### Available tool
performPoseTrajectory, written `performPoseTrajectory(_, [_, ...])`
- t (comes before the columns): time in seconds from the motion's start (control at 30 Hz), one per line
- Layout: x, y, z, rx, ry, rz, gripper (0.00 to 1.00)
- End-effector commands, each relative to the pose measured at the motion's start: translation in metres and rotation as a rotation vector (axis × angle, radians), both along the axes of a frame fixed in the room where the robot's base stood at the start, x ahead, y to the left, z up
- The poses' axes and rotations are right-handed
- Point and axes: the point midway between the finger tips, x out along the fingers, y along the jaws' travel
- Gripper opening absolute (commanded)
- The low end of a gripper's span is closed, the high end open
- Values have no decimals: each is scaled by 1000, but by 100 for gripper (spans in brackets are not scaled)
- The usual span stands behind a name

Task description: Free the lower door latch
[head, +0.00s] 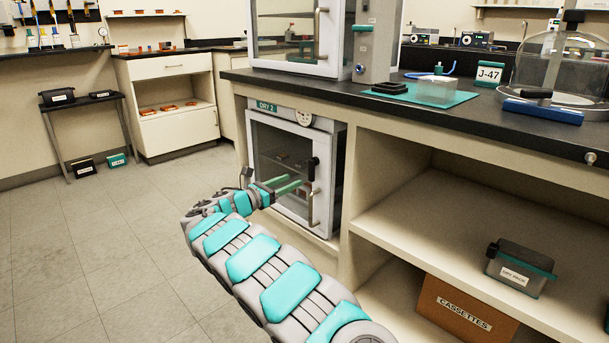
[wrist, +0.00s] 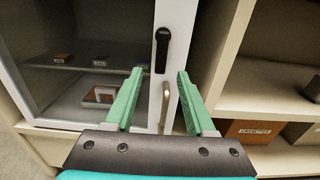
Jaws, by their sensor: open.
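The lower door (head: 279,160) is the glass-fronted, white-framed door of the DRY 2 cabinet under the counter. It looks closed. A black latch (head: 312,168) sits upright on its right frame; the same latch shows in the wrist view (wrist: 162,48) at top centre. A metal pull handle (head: 311,207) is below the latch and also shows between my fingers in the wrist view (wrist: 166,103). My gripper (head: 288,183) is open and empty in front of the door. In the wrist view its green fingertips (wrist: 160,72) point toward the door edge, just below the latch.
A round dial (head: 304,118) is above the door. To the right are open shelves with a DRY PACK box (head: 519,268) and a CASSETTES carton (head: 463,312). The black counter (head: 400,100) overhangs the cabinet. The floor (head: 110,230) at left is clear.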

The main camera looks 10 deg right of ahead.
Motion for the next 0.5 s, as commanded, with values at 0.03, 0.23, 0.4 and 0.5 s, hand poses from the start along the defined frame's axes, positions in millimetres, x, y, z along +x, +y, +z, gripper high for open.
performPoseTrajectory(0.03, [3,-5,0,1,1,-2,55])
performPoseTrajectory(0.23, [19,-29,-2,2,0,-4,55])
performPoseTrajectory(0.4, [34,-49,-2,1,3,-3,55])
performPoseTrajectory(0.5, [39,-56,-2,2,2,-2,55])
